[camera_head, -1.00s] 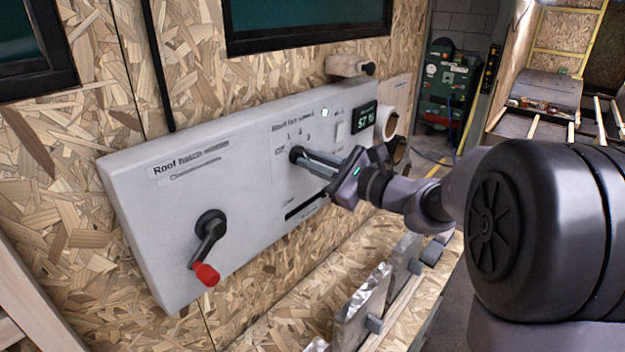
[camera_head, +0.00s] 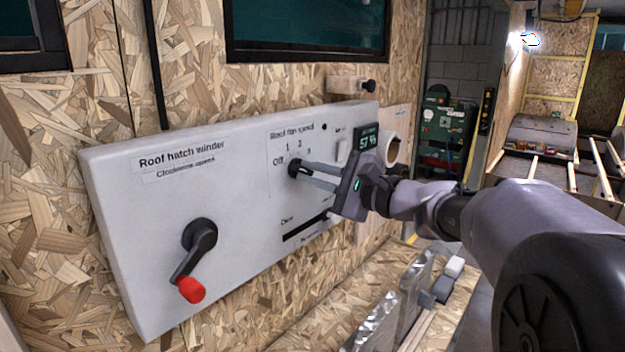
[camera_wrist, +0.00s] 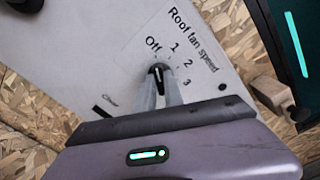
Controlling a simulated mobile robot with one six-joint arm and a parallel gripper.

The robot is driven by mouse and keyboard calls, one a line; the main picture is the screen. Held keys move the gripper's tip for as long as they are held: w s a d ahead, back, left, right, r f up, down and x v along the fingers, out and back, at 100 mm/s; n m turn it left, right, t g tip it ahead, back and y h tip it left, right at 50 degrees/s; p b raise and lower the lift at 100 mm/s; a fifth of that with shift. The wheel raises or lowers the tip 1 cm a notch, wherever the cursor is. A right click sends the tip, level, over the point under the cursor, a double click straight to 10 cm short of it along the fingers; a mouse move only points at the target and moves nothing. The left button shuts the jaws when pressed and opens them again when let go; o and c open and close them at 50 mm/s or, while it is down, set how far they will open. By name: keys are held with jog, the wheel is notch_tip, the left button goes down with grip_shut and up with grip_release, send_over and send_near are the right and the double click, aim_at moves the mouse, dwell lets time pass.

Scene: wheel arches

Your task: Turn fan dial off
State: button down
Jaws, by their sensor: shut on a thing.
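The fan dial (camera_head: 294,168) is a small black knob on the light grey panel (camera_head: 110,210), under the "Roof fan speed" label with marks Off, 1, 2 and 3. In the wrist view the dial (camera_wrist: 158,72) sits between my two fingers, and its pale line points up roughly toward Off. My gripper (camera_head: 302,174) is shut on the dial, with one finger on each side; it also shows in the wrist view (camera_wrist: 159,82). The fingers hide part of the dial. The small round lamp (camera_head: 324,127) beside the label is dark.
A black crank with a red knob (camera_head: 191,289) sits at the panel's lower left. A display (camera_head: 368,139) reading about 57 % is near my gripper. Grey blocks (camera_head: 443,290) and shiny sheet pieces stand below the panel. A wooden peg block (camera_head: 346,85) is above.

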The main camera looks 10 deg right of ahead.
dwell(0.3)
jog(key=c, duration=1.4)
grip_release()
jog(key=shift+c, duration=0.2)
jog(key=p+v, duration=0.2)
jog(key=v, duration=1.5)
jog(key=shift+s+d, duration=0.15)
